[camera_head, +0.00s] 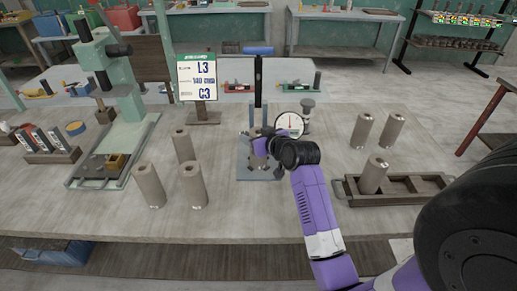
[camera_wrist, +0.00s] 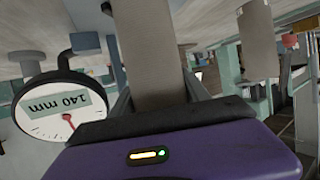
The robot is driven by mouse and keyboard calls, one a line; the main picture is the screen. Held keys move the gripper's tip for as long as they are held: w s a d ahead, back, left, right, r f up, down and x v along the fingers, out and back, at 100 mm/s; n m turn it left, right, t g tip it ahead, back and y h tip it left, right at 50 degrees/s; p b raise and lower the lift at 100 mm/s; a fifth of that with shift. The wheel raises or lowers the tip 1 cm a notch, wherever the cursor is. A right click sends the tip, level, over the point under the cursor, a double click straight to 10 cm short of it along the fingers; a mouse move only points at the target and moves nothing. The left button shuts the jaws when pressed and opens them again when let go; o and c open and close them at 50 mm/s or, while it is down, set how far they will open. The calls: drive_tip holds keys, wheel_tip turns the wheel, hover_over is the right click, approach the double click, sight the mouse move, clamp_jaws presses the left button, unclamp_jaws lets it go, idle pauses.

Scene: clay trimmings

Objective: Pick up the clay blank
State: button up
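A grey-brown cylindrical clay blank (camera_head: 257,158) stands on the blue-grey base (camera_head: 244,172) of a dial gauge stand, partly hidden by my gripper. My gripper (camera_head: 262,144) reaches it from the right at table height. In the wrist view the blank (camera_wrist: 152,55) is between the two fingers of my gripper (camera_wrist: 160,90), one on each side. Whether the fingers press on it or leave a small gap cannot be told. The gauge dial (camera_head: 289,124) is beside the blank, and in the wrist view the dial (camera_wrist: 50,108) reads "140 mm" upside down.
Several more blanks stand left of the stand, such as this one (camera_head: 148,186). Two blanks (camera_head: 361,130) stand at right, and another (camera_head: 373,175) is in a compartment of a dark tray (camera_head: 408,199). A sign (camera_head: 197,78) reads L3, 140 and C3. A green press (camera_head: 112,80) stands left.

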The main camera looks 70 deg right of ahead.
clamp_jaws()
drive_tip(key=shift+r, duration=0.1)
